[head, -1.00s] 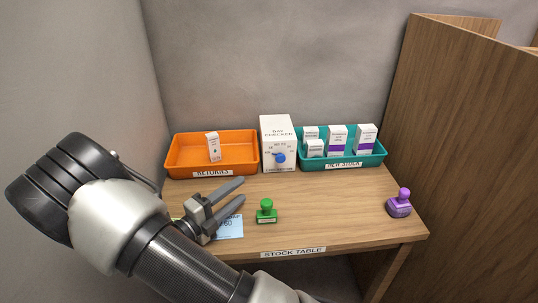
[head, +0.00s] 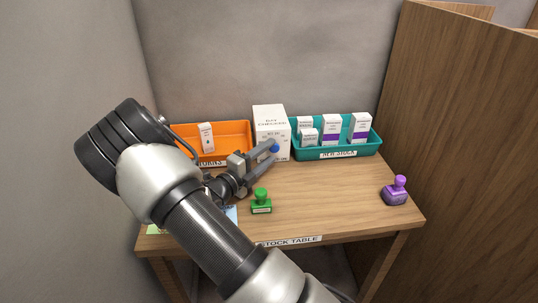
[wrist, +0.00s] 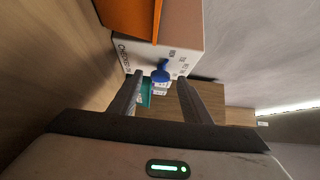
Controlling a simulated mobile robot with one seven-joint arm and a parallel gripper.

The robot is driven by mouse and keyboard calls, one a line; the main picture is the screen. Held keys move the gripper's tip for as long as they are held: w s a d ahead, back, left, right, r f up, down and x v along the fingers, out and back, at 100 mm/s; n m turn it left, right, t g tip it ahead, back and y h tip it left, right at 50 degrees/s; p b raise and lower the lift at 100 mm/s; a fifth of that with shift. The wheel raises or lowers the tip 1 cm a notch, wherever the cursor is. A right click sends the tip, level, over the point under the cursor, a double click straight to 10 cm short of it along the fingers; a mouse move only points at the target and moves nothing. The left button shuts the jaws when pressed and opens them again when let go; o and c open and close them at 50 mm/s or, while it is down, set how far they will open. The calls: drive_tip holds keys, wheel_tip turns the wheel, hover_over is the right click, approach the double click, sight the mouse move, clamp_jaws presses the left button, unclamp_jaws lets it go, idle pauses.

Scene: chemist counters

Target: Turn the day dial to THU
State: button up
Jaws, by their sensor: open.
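The day dial is a blue knob (head: 275,148) on the front of a white box (head: 268,115) labelled DAY CHECKED, at the back of the table. The wrist view shows the blue knob (wrist: 160,74) with small day labels around it, too small to read surely. My gripper (head: 273,151) is open in front of the box, its fingertips close to the knob. In the wrist view the knob appears between and beyond the two fingertips (wrist: 159,82). I cannot tell whether a finger touches it. The fingers partly hide the dial's face in the head view, so its setting cannot be read.
An orange RETURNS tray (head: 237,129) with one small carton (head: 206,137) stands left of the box. A teal NEW STOCK tray (head: 369,150) with several cartons stands right. A green stamp (head: 261,202) and a purple stamp (head: 396,191) stand on the table (head: 330,200).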

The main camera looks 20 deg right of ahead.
drive_tip(key=shift+w+d, duration=0.25)
drive_tip(key=shift+d, duration=0.25)
drive_tip(key=c, duration=1)
drive_tip(key=shift+r+p, duration=0.15)
drive_tip(key=shift+p, duration=0.15)
